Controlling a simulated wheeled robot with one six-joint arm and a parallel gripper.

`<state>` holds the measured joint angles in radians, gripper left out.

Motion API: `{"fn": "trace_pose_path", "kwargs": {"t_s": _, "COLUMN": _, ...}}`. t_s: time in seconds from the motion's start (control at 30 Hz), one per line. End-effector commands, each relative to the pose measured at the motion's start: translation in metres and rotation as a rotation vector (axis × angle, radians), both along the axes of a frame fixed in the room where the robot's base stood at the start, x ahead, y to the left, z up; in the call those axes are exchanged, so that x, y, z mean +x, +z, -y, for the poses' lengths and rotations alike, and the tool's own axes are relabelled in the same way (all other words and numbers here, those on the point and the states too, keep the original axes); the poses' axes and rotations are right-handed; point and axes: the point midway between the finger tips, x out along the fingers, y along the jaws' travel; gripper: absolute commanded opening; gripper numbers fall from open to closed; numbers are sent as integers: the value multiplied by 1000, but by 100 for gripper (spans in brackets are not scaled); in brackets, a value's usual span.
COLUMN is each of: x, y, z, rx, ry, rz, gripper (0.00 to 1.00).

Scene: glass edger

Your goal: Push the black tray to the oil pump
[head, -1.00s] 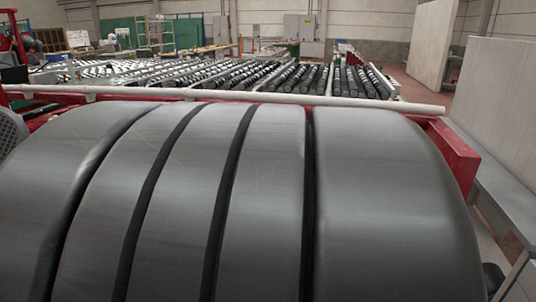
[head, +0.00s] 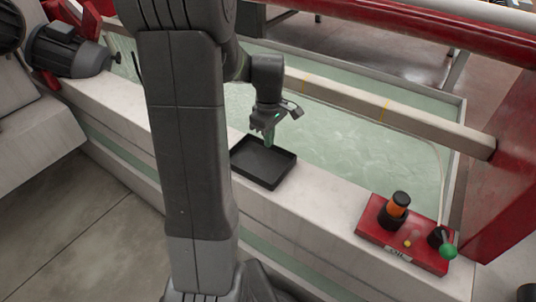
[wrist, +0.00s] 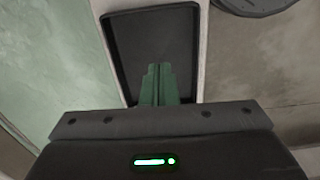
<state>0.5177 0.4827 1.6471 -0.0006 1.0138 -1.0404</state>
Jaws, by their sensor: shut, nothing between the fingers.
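The black tray (head: 262,165) is shallow, rectangular and empty, and lies on the pale stone ledge. My gripper (head: 269,145) points down at the tray's far side, its green fingers shut with nothing between them. In the wrist view the closed fingertips (wrist: 158,68) overlap the inside of the tray (wrist: 150,35); I cannot tell whether they touch it. A red base with a black and orange cylinder and a green-knobbed lever, apparently the oil pump (head: 397,207), stands on the same ledge, to the right of the tray with a gap between.
The ledge between tray and red base is clear (head: 325,192). A green-tinted basin (head: 345,140) lies behind the ledge, with a pale beam (head: 400,117) across it. A grey motor (head: 67,52) is at upper left. A red post (head: 510,165) stands at right.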

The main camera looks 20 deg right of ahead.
Motion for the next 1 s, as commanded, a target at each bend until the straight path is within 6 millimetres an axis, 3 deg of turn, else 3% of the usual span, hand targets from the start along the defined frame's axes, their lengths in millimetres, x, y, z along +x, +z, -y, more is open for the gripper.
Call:
{"fn": "trace_pose_path", "kwargs": {"t_s": 0.27, "x": 3, "y": -23, "z": 6, "rx": 1, "ry": 10, "rz": 0, "gripper": 0}}
{"fn": "trace_pose_path", "kwargs": {"t_s": 0.67, "x": 2, "y": -107, "z": 5, "rx": 2, "ry": 9, "rz": -1, "gripper": 0}}
{"fn": "trace_pose_path", "kwargs": {"t_s": 0.8, "x": -17, "y": -105, "z": 17, "rx": -1, "ry": 4, "rz": 2, "gripper": 0}}
{"fn": "trace_pose_path", "kwargs": {"t_s": 1.0, "x": -30, "y": -104, "z": 25, "rx": -1, "ry": 7, "rz": 3, "gripper": 0}}
